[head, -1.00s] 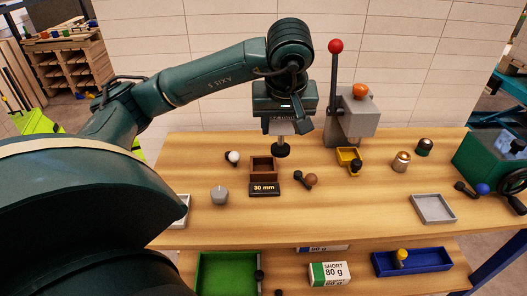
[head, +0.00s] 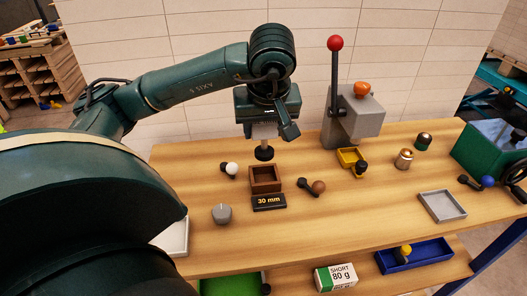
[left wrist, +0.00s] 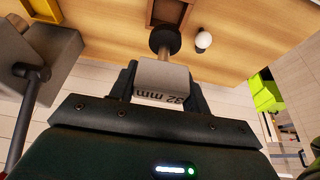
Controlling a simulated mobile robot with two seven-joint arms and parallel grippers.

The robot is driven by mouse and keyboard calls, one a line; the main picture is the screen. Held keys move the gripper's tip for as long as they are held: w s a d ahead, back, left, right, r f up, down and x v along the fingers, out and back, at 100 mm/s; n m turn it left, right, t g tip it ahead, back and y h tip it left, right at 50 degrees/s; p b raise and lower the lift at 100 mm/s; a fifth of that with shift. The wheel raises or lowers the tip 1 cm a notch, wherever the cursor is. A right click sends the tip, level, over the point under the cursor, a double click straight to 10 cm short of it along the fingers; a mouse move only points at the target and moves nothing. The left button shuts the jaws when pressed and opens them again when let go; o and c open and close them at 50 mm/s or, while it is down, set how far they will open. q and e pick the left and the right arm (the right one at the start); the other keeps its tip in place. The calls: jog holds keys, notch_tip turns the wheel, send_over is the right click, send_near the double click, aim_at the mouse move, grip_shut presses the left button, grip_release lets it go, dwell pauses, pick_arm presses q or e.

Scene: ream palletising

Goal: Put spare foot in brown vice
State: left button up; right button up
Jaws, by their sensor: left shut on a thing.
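My left gripper (head: 264,136) is shut on the pale block of the spare foot, marked 32 mm in the left wrist view (left wrist: 162,82). A short stem and a round black pad (head: 264,153) hang below it, upright and clear of the bench. The brown vice (head: 265,187) looks like an open, square brown box with a black 30 mm plate in front. The pad shows just behind and above it in the head view. In the left wrist view the brown vice (left wrist: 184,14) is partly cut off at the top edge, beyond the pad. My right gripper is not in view.
A white-balled knob (head: 231,168) lies left of the vice, a brown-balled one (head: 318,187) right. A grey press (head: 352,118) with a red-balled lever stands behind right.

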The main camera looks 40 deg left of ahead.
aim_at(265, 150)
pick_arm(q)
notch_tip(265, 150, down, 4)
jog(key=shift+r, duration=0.25)
jog(key=shift+f, duration=0.3)
notch_tip(265, 150, down, 3)
jog(key=shift+f, duration=0.45)
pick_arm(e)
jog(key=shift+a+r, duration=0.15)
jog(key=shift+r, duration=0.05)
pick_arm(q)
jog(key=shift+f, duration=0.15)
jog(key=o, duration=1.1)
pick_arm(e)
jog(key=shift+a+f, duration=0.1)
